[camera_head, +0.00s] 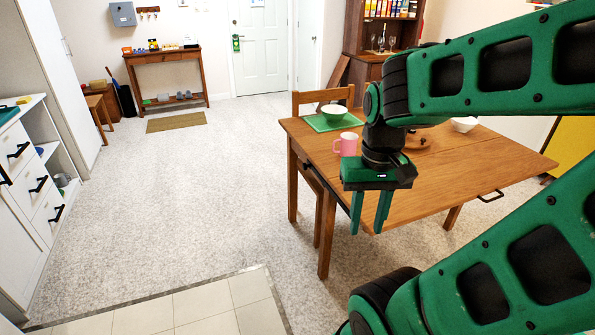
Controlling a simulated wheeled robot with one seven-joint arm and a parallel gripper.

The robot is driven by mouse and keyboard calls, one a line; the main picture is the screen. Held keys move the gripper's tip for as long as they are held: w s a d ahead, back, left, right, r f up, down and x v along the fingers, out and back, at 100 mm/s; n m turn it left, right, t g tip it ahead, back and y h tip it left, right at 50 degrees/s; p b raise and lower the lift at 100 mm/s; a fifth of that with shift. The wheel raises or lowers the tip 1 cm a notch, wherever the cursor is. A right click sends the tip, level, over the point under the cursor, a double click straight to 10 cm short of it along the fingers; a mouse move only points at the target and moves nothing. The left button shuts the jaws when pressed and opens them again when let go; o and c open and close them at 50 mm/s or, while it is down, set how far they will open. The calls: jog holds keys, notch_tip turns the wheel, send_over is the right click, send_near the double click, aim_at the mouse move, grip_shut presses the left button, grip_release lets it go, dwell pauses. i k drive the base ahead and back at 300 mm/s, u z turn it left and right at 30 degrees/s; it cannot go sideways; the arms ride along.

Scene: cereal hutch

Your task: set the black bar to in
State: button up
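A thin black bar (491,197) sticks out as a bent loop at the front right edge of the wooden table (462,172). Other black bar handles sit on the white drawers at the left, including one handle (38,184); which bar the task means I cannot tell for sure. My gripper (368,231) points down by the table's front left edge, well to the left of the bent bar. Its two green fingers are apart, with nothing visible between them.
A pink mug (348,144), a green mat (328,123) with a white bowl (334,112), and another white bowl (464,124) are on the table. A chair (323,97) stands behind it. The carpet at the left is clear. My arm hides part of the right side.

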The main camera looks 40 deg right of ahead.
aim_at(304, 166)
jog(key=u, duration=0.05)
jog(key=i, duration=1)
jog(key=z, duration=0.05)
